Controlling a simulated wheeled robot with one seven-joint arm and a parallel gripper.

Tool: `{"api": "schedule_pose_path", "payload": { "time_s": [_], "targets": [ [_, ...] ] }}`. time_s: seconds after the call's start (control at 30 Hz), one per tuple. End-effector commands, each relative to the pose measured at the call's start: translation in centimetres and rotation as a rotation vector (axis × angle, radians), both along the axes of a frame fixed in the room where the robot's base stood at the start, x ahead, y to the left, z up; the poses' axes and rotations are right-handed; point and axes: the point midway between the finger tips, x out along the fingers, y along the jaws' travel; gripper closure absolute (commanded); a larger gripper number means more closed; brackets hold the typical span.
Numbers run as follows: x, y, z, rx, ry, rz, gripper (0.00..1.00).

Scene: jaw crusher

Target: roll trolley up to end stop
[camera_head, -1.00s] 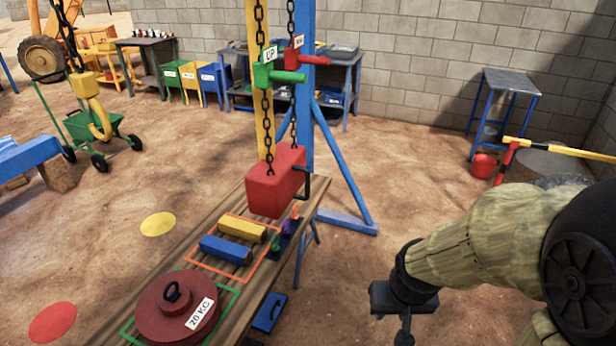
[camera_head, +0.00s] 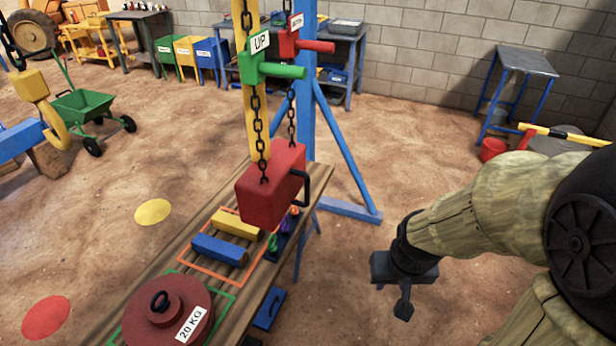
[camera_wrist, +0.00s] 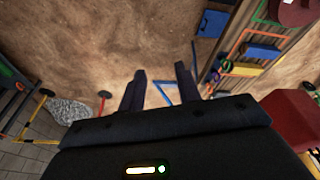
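A red block (camera_head: 268,187) with a black handle (camera_head: 305,187) hangs on chains above the wooden bench; part of it also shows in the wrist view (camera_wrist: 298,118). Above it are a green handle marked UP (camera_head: 275,70) and a red handle (camera_head: 315,46) with a label too small to read surely. A green wheeled cart (camera_head: 85,105) stands on the ground at left. I cannot tell which thing is the trolley, and no end stop is clearly seen. My gripper (camera_head: 403,308) points down right of the bench, apart from everything. In the wrist view its fingers (camera_wrist: 160,72) are spread and empty.
The bench (camera_head: 290,262) carries a red 20 KG weight (camera_head: 168,312) and yellow (camera_head: 236,223) and blue (camera_head: 219,249) bars. A blue post with braces (camera_head: 345,143) stands behind. A yellow hook (camera_head: 45,105) hangs at left.

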Motion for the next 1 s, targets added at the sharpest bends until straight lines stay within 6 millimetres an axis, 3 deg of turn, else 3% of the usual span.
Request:
{"api": "schedule_pose_path", "payload": {
  "time_s": [0.23,0.37,0.47,0.7,0.9,1.0],
  "targets": [
    [0.0,0.0,0.0,-0.001,-0.002,0.001,0.67],
    [1.3,-0.6,-0.1,-0.018,-0.039,0.014,0.67],
    [3.8,-1.3,-0.3,-0.048,-0.112,0.052,0.67],
    [12.9,-2.9,-0.4,-0.097,-0.413,0.23,0.67],
    [18.7,-2.2,-0.1,-0.032,-0.669,0.415,0.67],
    [20.5,-1.2,0.1,0.041,-0.787,0.509,0.67]
  ]
}}
